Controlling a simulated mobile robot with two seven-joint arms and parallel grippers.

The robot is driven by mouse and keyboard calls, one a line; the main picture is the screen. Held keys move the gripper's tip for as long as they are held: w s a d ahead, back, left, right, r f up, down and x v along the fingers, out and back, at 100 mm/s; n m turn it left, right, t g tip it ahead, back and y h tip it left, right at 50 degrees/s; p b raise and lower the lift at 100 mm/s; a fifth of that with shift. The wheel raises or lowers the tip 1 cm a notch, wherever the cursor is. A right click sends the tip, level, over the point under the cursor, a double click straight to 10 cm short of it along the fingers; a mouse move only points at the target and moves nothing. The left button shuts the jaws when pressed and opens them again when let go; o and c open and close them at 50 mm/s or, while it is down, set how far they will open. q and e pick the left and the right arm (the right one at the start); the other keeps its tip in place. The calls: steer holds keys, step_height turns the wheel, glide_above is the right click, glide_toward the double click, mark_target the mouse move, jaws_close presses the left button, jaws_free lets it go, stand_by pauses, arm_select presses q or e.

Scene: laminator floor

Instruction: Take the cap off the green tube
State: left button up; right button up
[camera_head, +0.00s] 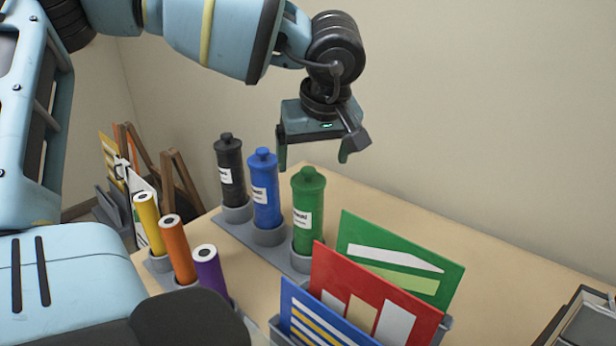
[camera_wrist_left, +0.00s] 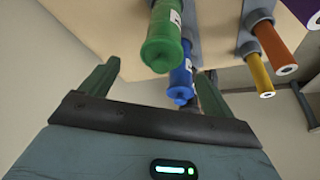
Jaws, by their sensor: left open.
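The green tube (camera_head: 308,215) stands upright in a grey holder, its green cap (camera_head: 309,180) on top. In the left wrist view the green tube (camera_wrist_left: 165,30) hangs into the picture from the top, its cap end (camera_wrist_left: 160,55) toward the gripper. My left gripper (camera_head: 315,162) is open and empty, above and slightly behind the cap, with its fingers pointing down. In the left wrist view its fingers (camera_wrist_left: 165,85) are spread, apart from the cap. My right gripper does not show.
A blue tube (camera_head: 265,190) and a black tube (camera_head: 230,172) stand left of the green one in the grey holder (camera_head: 243,232). Yellow, orange and purple rolls (camera_head: 178,250) stand in front left. Green, red and blue boards (camera_head: 375,295) stand at the front right.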

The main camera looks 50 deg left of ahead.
mark_target(309, 171)
arm_select(q)
steer(key=x, duration=0.4)
steer(key=shift+a+f+p, duration=0.2)
steer(key=shift+a+p, duration=0.05)
steer(key=shift+p, duration=0.05)
steer(key=c, duration=1)
